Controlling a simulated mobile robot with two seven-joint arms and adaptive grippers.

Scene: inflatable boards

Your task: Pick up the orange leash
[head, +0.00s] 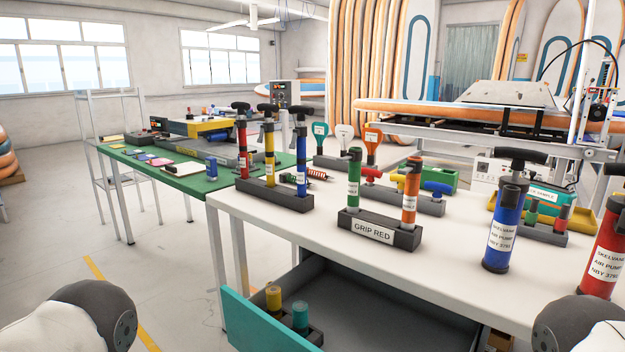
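Neither gripper is in view.
A teal-fronted drawer (262,322) stands open below. A green table (190,184) is behind left.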

